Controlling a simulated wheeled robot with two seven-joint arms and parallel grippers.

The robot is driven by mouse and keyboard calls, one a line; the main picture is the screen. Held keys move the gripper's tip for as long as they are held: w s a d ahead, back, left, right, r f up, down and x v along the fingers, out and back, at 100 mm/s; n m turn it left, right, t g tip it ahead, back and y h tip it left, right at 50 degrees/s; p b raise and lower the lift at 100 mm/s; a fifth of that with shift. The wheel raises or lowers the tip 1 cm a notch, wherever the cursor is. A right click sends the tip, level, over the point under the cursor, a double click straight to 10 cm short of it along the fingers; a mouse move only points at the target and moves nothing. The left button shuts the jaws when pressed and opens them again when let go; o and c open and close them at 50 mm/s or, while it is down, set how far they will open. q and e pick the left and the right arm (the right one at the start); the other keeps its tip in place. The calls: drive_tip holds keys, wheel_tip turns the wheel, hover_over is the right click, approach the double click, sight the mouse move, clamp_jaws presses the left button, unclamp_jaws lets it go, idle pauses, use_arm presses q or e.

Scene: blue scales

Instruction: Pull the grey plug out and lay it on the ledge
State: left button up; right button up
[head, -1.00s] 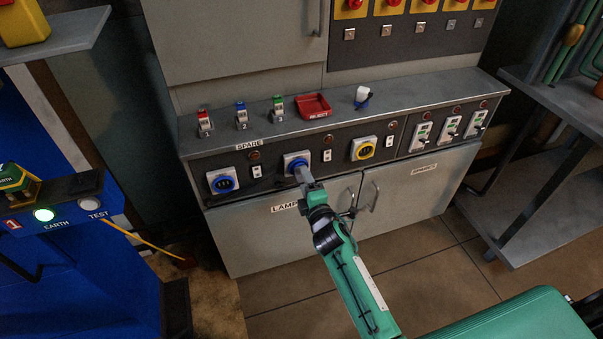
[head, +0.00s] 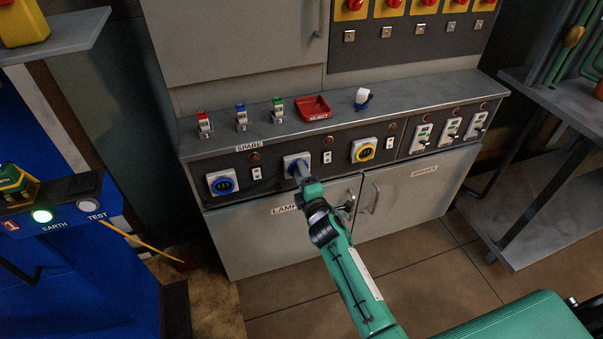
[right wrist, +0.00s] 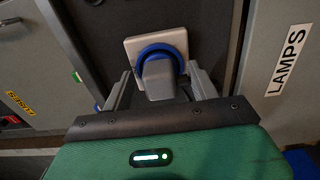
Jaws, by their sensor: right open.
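The grey plug (head: 300,171) sits in the blue-ringed socket under the ledge, left of the middle of the panel. In the right wrist view, the plug (right wrist: 158,80) stands in front of the blue ring (right wrist: 160,50) on its pale square plate. My right gripper (head: 307,184) is open at the plug. In the right wrist view its two fingers (right wrist: 160,88) stand on either side of the plug, with a gap at least on the right. The grey ledge (head: 345,125) runs along the top of the panel. My left gripper is not in view.
On the ledge stand several numbered coloured pieces (head: 241,117), a red tray (head: 314,107) and a white-and-blue item (head: 362,99). Another blue socket (head: 222,182) is to the left, a yellow one (head: 363,150) to the right. The ledge's right part is clear.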

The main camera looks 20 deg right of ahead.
idle(0.6)
drive_tip(key=shift+c, duration=0.7)
clamp_jaws()
drive_tip(key=s+p, duration=0.1)
drive_tip(key=s, duration=0.5)
idle(0.4)
drive_tip(key=shift+d, duration=0.1)
idle(0.4)
